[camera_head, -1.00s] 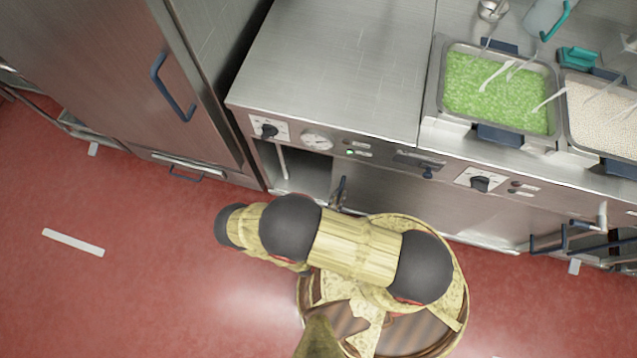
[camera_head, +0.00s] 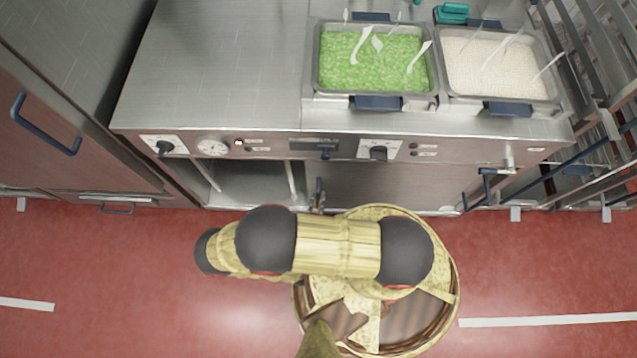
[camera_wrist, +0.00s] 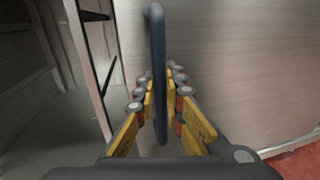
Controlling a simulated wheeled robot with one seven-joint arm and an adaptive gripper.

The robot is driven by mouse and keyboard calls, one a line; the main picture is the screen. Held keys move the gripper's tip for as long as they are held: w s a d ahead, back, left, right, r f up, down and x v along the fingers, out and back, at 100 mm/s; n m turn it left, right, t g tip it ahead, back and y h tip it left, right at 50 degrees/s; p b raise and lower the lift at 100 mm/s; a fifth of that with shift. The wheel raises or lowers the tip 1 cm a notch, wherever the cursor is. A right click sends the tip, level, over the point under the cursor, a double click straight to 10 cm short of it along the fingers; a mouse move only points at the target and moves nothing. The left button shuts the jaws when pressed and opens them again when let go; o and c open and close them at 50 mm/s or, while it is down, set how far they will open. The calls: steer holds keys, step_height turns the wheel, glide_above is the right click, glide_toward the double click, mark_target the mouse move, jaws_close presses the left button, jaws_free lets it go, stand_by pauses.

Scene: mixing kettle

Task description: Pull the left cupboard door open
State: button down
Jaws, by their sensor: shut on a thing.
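The left cupboard door, a brushed steel panel (camera_head: 400,183), stands under the counter, to the right of an open dark gap (camera_head: 250,180). It lies about in line with the counter front. Its upright blue handle (camera_head: 319,188) is near the door's left edge. In the wrist view the handle (camera_wrist: 158,60) stands between my gripper's fingers (camera_wrist: 162,95), which are closed around it. The door face (camera_wrist: 230,60) fills the right of that view; the cupboard inside (camera_wrist: 50,90) shows at left. In the head view my arm largely hides my gripper.
The counter (camera_head: 215,70) carries a pan of green food (camera_head: 372,92) and a pan of white grains (camera_head: 500,100). A tall steel cabinet with a blue handle (camera_head: 45,135) stands at left. A rack (camera_head: 600,150) stands at right. Red floor (camera_head: 120,280) is clear in front.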

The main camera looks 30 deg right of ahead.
steer(key=c, duration=1.9)
jaws_free()
steer(key=shift+a, duration=0.1)
steer(key=v, duration=0.7)
steer(key=shift+s, duration=0.2)
steer(key=shift+a, duration=0.1)
